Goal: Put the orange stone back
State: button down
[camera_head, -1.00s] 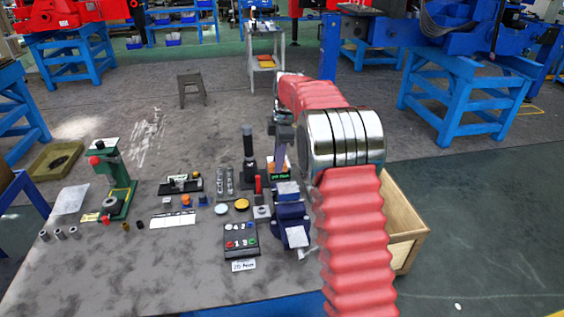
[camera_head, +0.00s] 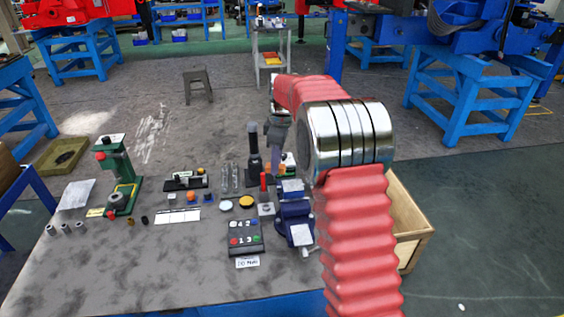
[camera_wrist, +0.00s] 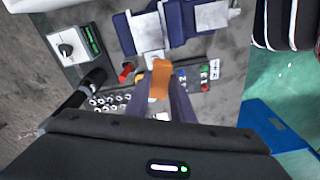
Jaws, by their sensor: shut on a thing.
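The orange stone (camera_wrist: 160,82) is a long orange block, seen in the wrist view between the tips of my gripper (camera_wrist: 163,98). My gripper is shut on it and holds it above the bench items. In the head view my gripper (camera_head: 276,150) hangs over the back right of the bench, near the black upright tool; the stone is hard to make out there. In the wrist view a small light block (camera_wrist: 153,58) lies just beyond the stone. I cannot tell the height gap between the stone and the things under it.
A blue vise (camera_head: 296,222) stands below my arm, also in the wrist view (camera_wrist: 183,28). A button panel (camera_head: 244,238) lies beside it. A meter with a green display (camera_wrist: 75,48), a red-handled tool (camera_wrist: 126,71) and several small cylinders stand close by. A wooden crate (camera_head: 413,225) is at right.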

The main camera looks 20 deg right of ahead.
jog(key=s+a+m+t+h, duration=0.1)
jog(key=s+a+m, duration=0.5)
jog(key=m, duration=0.6)
jog(key=shift+a+f, duration=0.2)
jog(key=shift+a, duration=0.8)
